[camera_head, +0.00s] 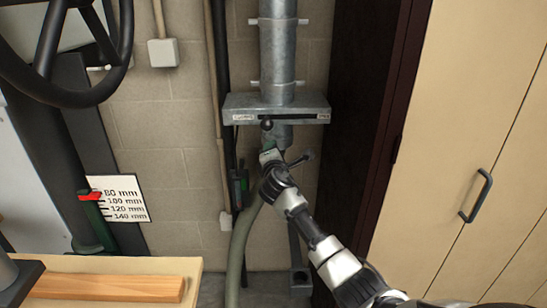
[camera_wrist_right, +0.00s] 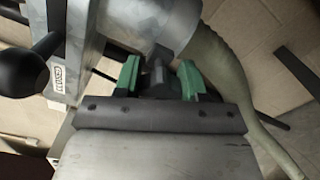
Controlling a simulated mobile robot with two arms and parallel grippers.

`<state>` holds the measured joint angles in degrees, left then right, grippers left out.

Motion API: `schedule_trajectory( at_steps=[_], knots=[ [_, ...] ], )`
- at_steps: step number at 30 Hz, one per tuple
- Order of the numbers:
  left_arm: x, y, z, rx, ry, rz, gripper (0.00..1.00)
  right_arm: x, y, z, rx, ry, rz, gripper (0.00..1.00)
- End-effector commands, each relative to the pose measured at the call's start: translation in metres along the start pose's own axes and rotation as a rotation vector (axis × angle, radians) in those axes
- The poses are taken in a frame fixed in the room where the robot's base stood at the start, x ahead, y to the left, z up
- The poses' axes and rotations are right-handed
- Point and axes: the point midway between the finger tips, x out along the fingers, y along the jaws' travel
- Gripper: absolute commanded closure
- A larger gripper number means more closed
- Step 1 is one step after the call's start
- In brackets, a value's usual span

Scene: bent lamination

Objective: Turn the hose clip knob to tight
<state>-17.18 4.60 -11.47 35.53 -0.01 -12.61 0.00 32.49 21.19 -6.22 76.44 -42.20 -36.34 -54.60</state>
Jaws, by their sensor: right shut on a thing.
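My right gripper (camera_head: 268,156) is at the lower end of the metal duct (camera_head: 277,60), just under the slide gate (camera_head: 300,108). In the right wrist view its green fingertips (camera_wrist_right: 160,76) are shut on a small dark knob (camera_wrist_right: 158,84), which I take for the hose clip knob. The knob sits right beside the round grey metal pipe end (camera_wrist_right: 150,25). The fingers hide much of it, and its turn position cannot be read. In the head view my gripper covers the knob. A grey-green hose (camera_head: 240,250) hangs below. My left gripper is not in view.
The slide gate has a black ball handle (camera_head: 267,125), close to my right gripper. A black handwheel (camera_head: 75,50) and a millimetre scale sign (camera_head: 124,199) are at left. A wooden board (camera_head: 110,287) lies on a bench at lower left. A beige cabinet (camera_head: 450,130) stands at right.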

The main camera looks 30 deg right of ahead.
Motion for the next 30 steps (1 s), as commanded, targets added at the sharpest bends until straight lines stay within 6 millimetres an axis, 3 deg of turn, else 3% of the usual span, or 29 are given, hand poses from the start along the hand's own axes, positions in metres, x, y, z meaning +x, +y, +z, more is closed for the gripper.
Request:
schedule_trajectory(
  at_steps=[15, 30],
  knots=[
    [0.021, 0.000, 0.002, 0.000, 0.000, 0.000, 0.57, 0.000, -0.004, -0.002, 0.357, 0.001, -0.002, 0.83],
    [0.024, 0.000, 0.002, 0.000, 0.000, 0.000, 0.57, 0.000, -0.004, -0.002, 0.436, 0.002, -0.003, 0.83]
  ],
)
